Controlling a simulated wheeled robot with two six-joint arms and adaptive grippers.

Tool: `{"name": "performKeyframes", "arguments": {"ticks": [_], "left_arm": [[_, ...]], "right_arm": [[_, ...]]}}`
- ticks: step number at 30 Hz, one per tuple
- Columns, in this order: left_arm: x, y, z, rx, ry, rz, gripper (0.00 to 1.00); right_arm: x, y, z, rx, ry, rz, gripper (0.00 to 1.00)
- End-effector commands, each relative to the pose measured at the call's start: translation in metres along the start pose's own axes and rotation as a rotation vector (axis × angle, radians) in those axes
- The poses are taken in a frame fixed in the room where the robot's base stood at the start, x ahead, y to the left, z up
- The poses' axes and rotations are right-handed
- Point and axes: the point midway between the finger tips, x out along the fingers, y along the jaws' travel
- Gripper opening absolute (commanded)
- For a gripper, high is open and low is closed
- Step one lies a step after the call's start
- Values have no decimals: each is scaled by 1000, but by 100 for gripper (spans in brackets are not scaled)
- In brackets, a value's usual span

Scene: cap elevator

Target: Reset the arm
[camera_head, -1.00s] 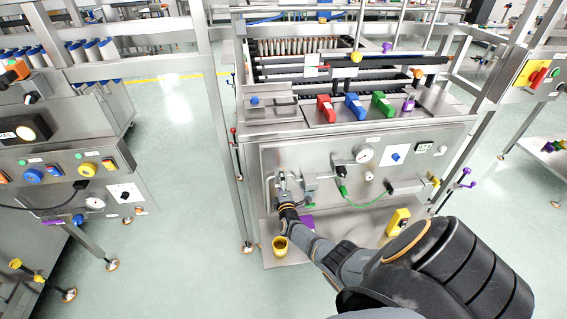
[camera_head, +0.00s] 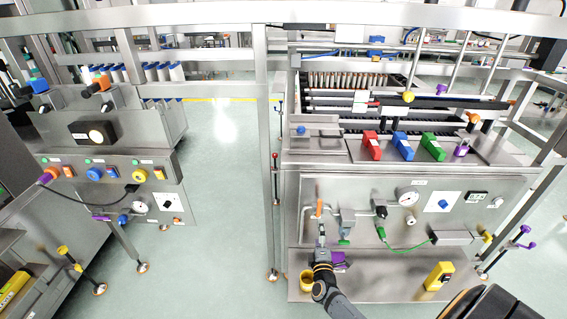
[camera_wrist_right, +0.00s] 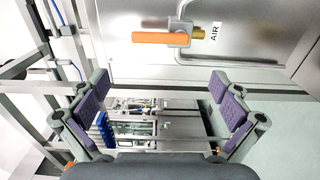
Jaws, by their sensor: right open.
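My right arm comes in from the lower right in the head view. Its gripper (camera_head: 322,252) is in front of the panel's lower left part, below the orange valve handle (camera_head: 319,208). In the right wrist view the gripper (camera_wrist_right: 160,88) is open, with its purple pads wide apart and nothing between them. The orange handle (camera_wrist_right: 160,38) lies across the top of that view, beside an AIR label, apart from the fingers. My left gripper is in no view.
The steel machine panel (camera_head: 400,258) carries a gauge (camera_head: 407,198) and a green cable. A yellow cup (camera_head: 307,281) stands close to my right gripper, on the lower shelf. A yellow block (camera_head: 438,276) is further right. Red, blue and green blocks (camera_head: 403,146) stand above.

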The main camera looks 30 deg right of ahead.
Motion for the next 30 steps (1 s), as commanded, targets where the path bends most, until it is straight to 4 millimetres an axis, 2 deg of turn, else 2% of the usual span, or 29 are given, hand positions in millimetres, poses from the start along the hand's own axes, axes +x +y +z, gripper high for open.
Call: {"name": "performKeyframes", "arguments": {"ticks": [5, 7, 8, 11, 12, 14, 16, 18, 20, 21, 24, 27, 30], "left_arm": [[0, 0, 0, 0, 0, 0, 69], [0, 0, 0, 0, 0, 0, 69], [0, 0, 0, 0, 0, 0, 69], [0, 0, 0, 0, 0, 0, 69], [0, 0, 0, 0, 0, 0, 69], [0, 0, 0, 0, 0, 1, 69], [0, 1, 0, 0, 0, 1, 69], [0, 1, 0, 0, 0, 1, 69], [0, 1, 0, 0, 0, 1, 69], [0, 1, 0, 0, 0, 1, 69], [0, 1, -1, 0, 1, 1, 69], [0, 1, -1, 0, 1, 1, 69], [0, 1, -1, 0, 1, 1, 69]], "right_arm": [[-1, -2, 0, 6, 5, -6, 100], [-7, -16, -4, 37, 32, -38, 100], [-13, -28, -6, 64, 52, -67, 100], [-47, -86, -16, 209, 131, -234, 100], [-66, -115, -19, 279, 152, -329, 100], [-100, -158, -20, 384, 158, -480, 100], [-144, -203, -16, 496, 122, -657, 100], [-192, -244, -6, 591, 46, -827, 100], [-235, -275, 7, 660, -49, -962, 100], [-264, -292, 16, 698, -125, -1042, 100], [-332, -324, 44, 764, -332, -1196, 100], [-383, -341, 68, 794, -518, -1279, 100], [-416, -348, 85, 805, -646, -1313, 100]]}}
